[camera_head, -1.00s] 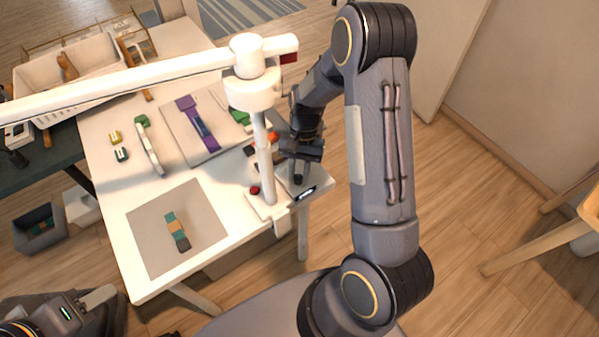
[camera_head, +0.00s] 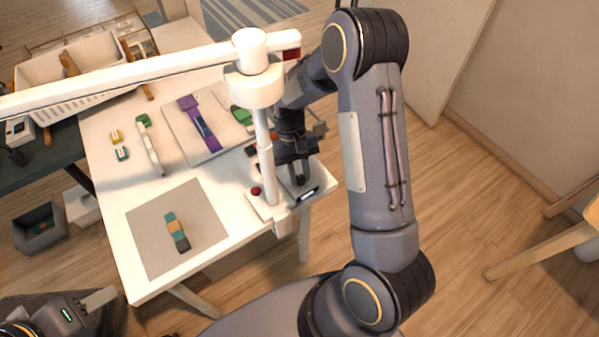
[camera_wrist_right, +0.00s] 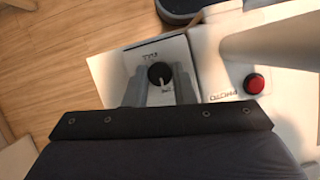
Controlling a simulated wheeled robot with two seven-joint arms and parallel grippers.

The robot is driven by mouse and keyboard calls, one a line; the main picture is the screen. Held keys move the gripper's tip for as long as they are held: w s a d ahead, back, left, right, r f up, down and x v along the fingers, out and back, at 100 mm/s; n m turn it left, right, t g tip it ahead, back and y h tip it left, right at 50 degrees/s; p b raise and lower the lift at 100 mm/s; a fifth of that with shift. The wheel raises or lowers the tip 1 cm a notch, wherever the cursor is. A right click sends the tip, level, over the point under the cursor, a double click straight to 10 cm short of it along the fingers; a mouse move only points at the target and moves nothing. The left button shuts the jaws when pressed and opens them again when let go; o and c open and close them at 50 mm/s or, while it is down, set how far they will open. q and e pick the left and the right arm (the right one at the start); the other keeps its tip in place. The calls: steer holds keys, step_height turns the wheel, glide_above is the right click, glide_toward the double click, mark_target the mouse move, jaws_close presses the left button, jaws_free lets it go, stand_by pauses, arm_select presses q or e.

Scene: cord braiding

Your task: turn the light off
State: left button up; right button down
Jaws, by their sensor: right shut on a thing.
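A black round knob (camera_wrist_right: 159,74) with a pale pointer line sits on a small white control panel (camera_wrist_right: 120,64) in the right wrist view.
A red button (camera_wrist_right: 254,83) marked PHOTO is close beside the knob. A white post (camera_head: 266,160) carries a long overhead arm (camera_head: 130,78) across the table. A grey mat (camera_head: 150,220) holds a braided piece (camera_head: 176,232).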

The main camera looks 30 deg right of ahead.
stand_by(0.4)
steer(key=c, duration=1.2)
jaws_free()
steer(key=shift+r, duration=0.1)
steer(key=v, duration=0.7)
steer(key=shift+r+b, duration=0.35)
steer(key=shift+w, duration=0.1)
